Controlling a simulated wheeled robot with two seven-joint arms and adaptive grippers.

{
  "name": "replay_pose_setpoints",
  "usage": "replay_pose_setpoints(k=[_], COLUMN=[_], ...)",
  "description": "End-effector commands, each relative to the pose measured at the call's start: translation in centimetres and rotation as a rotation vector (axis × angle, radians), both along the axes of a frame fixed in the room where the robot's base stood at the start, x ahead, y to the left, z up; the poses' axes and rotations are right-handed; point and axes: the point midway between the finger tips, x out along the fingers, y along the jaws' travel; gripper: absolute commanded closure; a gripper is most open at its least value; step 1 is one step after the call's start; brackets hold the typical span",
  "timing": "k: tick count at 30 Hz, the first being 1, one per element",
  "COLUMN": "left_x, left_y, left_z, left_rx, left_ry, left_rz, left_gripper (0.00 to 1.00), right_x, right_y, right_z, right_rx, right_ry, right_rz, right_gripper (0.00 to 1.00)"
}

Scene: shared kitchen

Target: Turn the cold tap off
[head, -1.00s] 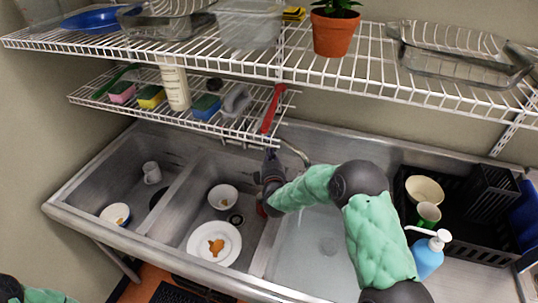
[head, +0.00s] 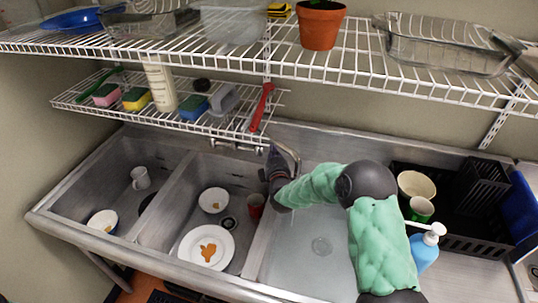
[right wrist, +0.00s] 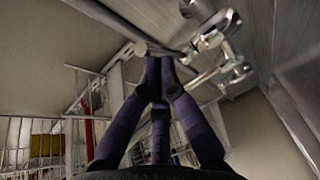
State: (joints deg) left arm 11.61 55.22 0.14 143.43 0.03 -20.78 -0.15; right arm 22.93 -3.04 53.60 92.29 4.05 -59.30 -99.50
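The metal faucet (head: 287,152) is on the sink's back wall, with its curved spout partly behind my right gripper (head: 272,158). A tap fitting (head: 222,146) shows left of it, under the small shelf. In the right wrist view, my right gripper (right wrist: 160,62) has its dark fingers drawn together at the tips, with nothing seen between them. The tips are close to a metal pipe (right wrist: 150,47); I cannot tell if they touch. Shiny tap handles (right wrist: 218,30) are to their upper right. I cannot tell which is cold. My left gripper is out of view.
The small wire shelf (head: 90,115) with sponges and a red brush (head: 262,107) hangs just above and left of my right gripper. The basins hold a plate (head: 206,248), bowls and a red cup (head: 256,205). A blue soap bottle (head: 424,252) stands right, beside a black rack (head: 458,240).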

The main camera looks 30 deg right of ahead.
Motion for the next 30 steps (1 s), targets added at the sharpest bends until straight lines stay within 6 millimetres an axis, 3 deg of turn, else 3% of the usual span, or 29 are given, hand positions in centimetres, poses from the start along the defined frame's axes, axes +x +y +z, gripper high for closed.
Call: replay_pose_setpoints(k=[23, 30], left_x=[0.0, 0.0], left_y=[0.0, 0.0], left_z=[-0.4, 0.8], left_rx=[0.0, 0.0], left_ry=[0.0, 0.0], left_rz=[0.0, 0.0], left_gripper=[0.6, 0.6], right_x=[0.1, 0.1], right_y=[-0.8, 1.1], right_z=[0.1, 0.2], right_rx=[0.0, 0.002], right_ry=[-0.001, 0.001], right_rz=[0.0, 0.003], right_gripper=[1.0, 1.0])
